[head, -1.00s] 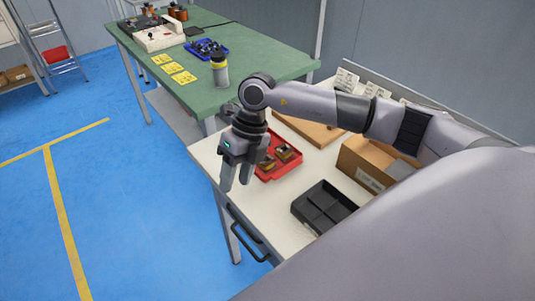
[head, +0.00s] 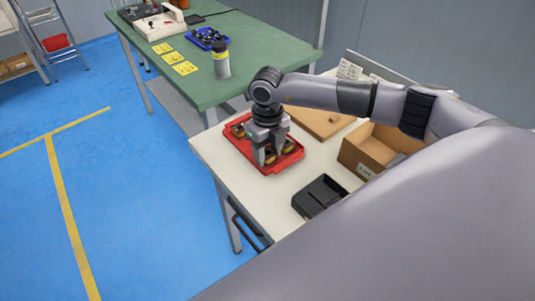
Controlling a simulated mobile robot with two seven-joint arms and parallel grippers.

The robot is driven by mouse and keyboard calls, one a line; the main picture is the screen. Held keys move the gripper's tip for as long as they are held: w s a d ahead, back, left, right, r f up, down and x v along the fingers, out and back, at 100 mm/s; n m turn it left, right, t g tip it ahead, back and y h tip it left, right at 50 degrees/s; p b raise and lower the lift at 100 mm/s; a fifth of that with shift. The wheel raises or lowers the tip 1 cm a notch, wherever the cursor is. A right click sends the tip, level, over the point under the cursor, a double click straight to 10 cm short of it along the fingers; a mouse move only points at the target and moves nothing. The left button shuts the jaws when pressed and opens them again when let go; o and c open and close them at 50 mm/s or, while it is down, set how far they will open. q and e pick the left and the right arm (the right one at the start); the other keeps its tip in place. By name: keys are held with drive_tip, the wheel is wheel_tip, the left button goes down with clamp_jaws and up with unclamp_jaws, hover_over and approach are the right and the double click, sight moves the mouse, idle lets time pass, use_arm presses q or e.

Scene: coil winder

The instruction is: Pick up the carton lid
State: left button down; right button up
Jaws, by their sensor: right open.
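A flat tan-brown panel (head: 322,122) with a small knob-like spot lies on the white table behind my right gripper; it looks like the carton lid, but I cannot be sure. The open brown carton (head: 357,158) stands to its right, with a label on its front and a grey item partly visible inside. My right gripper (head: 268,160) points down over the red tray (head: 292,160), open, with its fingers apart among the copper-coloured parts there. I cannot tell whether the fingers touch a part. My left gripper is not in view.
A black divided tray (head: 319,196) sits near the front of the white table (head: 252,195). Pale cards (head: 349,70) stand at the back.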

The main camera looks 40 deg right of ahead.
drive_tip(key=c, duration=0.7)
